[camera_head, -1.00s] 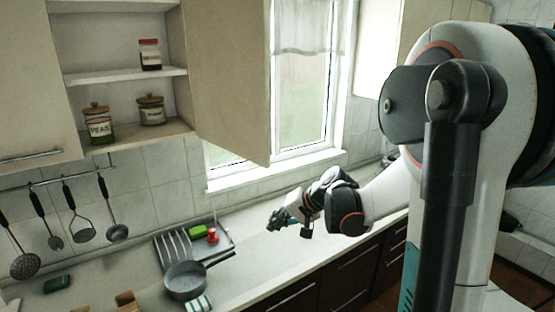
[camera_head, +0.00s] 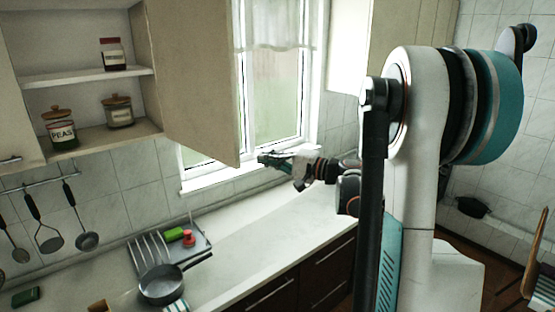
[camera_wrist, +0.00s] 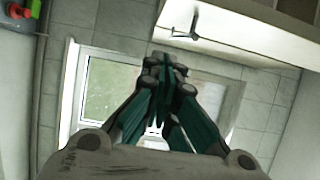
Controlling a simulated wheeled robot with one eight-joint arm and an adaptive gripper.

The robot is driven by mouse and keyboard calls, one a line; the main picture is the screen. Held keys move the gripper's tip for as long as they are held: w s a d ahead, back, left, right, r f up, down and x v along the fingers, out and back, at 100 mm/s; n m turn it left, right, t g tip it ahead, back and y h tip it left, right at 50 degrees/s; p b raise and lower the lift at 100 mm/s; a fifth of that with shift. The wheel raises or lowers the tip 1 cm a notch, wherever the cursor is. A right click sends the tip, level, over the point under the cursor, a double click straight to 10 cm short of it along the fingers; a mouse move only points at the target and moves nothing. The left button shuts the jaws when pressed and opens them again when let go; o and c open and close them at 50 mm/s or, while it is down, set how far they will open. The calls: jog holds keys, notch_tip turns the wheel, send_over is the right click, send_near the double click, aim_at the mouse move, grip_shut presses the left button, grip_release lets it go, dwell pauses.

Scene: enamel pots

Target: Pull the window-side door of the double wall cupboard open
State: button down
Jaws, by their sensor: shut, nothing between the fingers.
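The double wall cupboard (camera_head: 88,76) is at the upper left in the head view. Its window-side door (camera_head: 188,75) stands wide open, swung out toward the window, with its inner face showing. Its handle is hidden in the head view. My gripper (camera_head: 262,159) is just right of the door's lower free corner, in front of the window. Contact with the door cannot be told. In the wrist view my gripper (camera_wrist: 167,66) has its fingertips together, with nothing between them. A pale panel with a dark bar handle (camera_wrist: 192,32) shows beyond them; I cannot tell for sure which door it is.
The open shelves hold a peas jar (camera_head: 61,128), another jar (camera_head: 118,112) and a red-lidded jar (camera_head: 113,54). Below, a pan (camera_head: 163,283) and a rack (camera_head: 192,243) stand on the counter (camera_head: 235,256). Utensils hang at left. The counter's right stretch is clear.

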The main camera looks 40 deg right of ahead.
jog(key=w+a+p, duration=0.1)
jog(key=w+a, duration=0.2)
jog(key=a, duration=0.3)
jog(key=shift+p, duration=0.3)
jog(key=shift+a, duration=0.1)
